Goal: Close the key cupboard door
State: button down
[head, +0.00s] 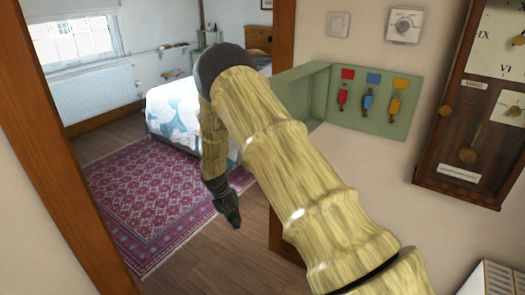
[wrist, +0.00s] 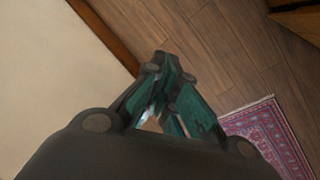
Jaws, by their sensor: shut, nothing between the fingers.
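The key cupboard (head: 376,128) is a shallow green box on the wall, right of the doorway, with its inside showing. Red, blue and yellow keys hang in it below matching labels. Its green door (head: 297,84) appears to stand open at the left side, sticking out from the wall; my arm hides its lower left part. My gripper (head: 233,218) points down, left of and lower than the cupboard, in front of the doorway. It is shut and empty, apart from the door. In the wrist view the fingertips (wrist: 163,64) meet above the floor; no cupboard shows there.
A dark wooden clock (head: 463,130) hangs right of the cupboard, with a switch (head: 338,25) and a dial (head: 404,26) above. A white slatted unit (head: 497,280) stands low at right. Beyond the wooden door frame (head: 60,150) lie a patterned rug (head: 150,205) and a bed (head: 172,112).

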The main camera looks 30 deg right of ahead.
jog(key=w+d+r+m+g+h, duration=0.1)
jog(key=w+d+r+m, duration=0.25)
jog(key=r, duration=0.85)
jog(key=w+d+r+m+h+p, duration=0.1)
jog(key=w+d+r+m, duration=0.3)
jog(key=r, duration=0.9)
jog(key=w+d+r+g+h, duration=0.15)
jog(key=w+r, duration=0.35)
jog(key=r, duration=0.7)
jog(key=s+d+r+p+x, duration=0.1)
jog(key=s+p+x, duration=0.1)
jog(key=p+x, duration=0.5)
notch_tip(320, 180, down, 3)
jog(key=s+d+t, duration=0.1)
jog(key=s+d, duration=0.1)
jog(key=shift+d+f, duration=0.15)
jog(key=shift+d, duration=0.1)
jog(key=shift+f, duration=0.1)
jog(key=shift+s, duration=0.2)
